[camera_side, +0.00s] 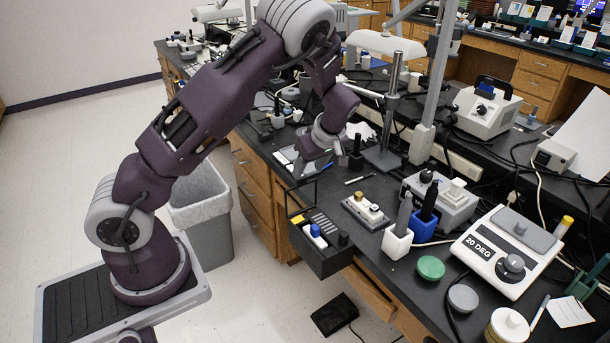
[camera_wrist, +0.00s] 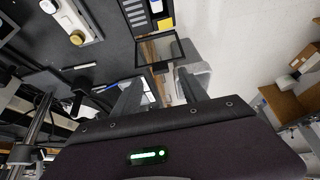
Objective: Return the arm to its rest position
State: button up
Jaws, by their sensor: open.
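My gripper (camera_side: 301,168) hangs from the bent arm over the front edge of the dark bench, left of the middle in the side view. In the wrist view its two grey fingers (camera_wrist: 160,92) stand apart with nothing held between them. Its fingertips are small and partly hard to make out in the side view. My arm arches up from its base at the lower left and comes down towards the bench. No marker of a rest position shows.
A black tray (camera_side: 322,262) with an upright frame sits at the bench edge near my gripper. A metal block with knobs (camera_side: 365,212) and a pen (camera_side: 360,179) lie to the right. A grey bin (camera_side: 203,232) stands below.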

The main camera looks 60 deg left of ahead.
jog(key=shift+d+r, duration=0.25)
jog(key=shift+r, duration=0.2)
jog(key=s+d+r+m+t+h, duration=0.3)
jog(key=s+d+r+m+h, duration=0.2)
jog(key=s+d+r+m, duration=0.55)
jog(key=s+d+r+m+t, duration=0.1)
jog(key=s+d+r+m, duration=0.2)
jog(key=s, duration=0.4)
jog(key=s+d+r+m+t, duration=0.1)
jog(key=s+d+r+m, duration=0.3)
jog(key=s, duration=0.4)
jog(key=shift+s+d+r+t+h, duration=0.15)
jog(key=shift+d+r+t+h, duration=0.15)
jog(key=shift+d+r, duration=0.5)
